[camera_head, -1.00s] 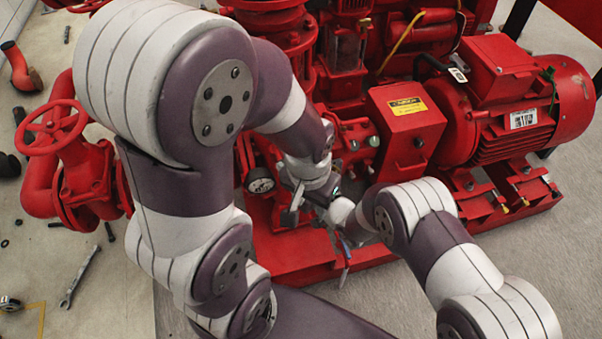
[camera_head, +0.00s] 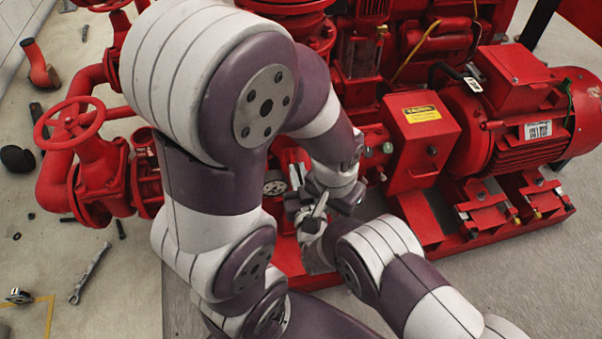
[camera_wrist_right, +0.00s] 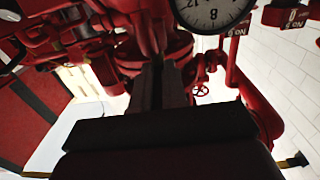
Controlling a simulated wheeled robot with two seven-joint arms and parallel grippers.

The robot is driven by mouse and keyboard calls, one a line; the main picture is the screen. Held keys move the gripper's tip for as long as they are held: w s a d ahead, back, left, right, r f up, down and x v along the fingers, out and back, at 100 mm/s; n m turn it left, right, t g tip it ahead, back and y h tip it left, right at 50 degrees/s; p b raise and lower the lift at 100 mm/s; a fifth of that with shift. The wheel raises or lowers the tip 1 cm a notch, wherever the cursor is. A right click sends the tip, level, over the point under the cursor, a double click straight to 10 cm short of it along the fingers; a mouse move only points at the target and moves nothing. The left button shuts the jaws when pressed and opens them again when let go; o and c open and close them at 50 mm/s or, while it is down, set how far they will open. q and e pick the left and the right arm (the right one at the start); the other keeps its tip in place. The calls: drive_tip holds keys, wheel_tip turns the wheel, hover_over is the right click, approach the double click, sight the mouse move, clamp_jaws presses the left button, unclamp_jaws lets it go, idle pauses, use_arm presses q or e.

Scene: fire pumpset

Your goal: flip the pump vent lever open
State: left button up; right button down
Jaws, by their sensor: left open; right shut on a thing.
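The red pump (camera_head: 292,160) stands at the middle of the head view, largely covered by my arms. I cannot make out the vent lever in either view. My right gripper (camera_head: 309,213) is low in front of the pump, beside a small round gauge (camera_head: 275,186). In the right wrist view my right gripper (camera_wrist_right: 160,88) has its two dark fingers close together in front of red pump parts. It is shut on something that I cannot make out. My left gripper (camera_head: 347,200) is open just to the right of it, close to the pump's front.
A red motor (camera_head: 520,115) and a coupling guard with a yellow label (camera_head: 421,113) are at the right. A red valve handwheel (camera_head: 70,123) is at the left. A wrench (camera_head: 90,272) lies on the floor. A large gauge (camera_wrist_right: 212,14) hangs near in the right wrist view.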

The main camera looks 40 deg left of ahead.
drive_tip(key=shift+r, duration=0.15)
drive_tip(key=c, duration=1.2)
unclamp_jaws()
drive_tip(key=shift+o, duration=0.2)
drive_tip(key=r+p, duration=0.1)
drive_tip(key=r, duration=0.1)
drive_tip(key=r+p, duration=0.3)
drive_tip(key=p, duration=0.1)
drive_tip(key=shift+w+d+r, duration=0.15)
drive_tip(key=shift+d+r, duration=0.15)
drive_tip(key=shift+r, duration=0.1)
drive_tip(key=w+d+r+p, duration=0.1)
drive_tip(key=d+r+p, duration=0.4)
drive_tip(key=d+p, duration=0.3)
drive_tip(key=d, duration=0.2)
drive_tip(key=shift+w+d, duration=0.4)
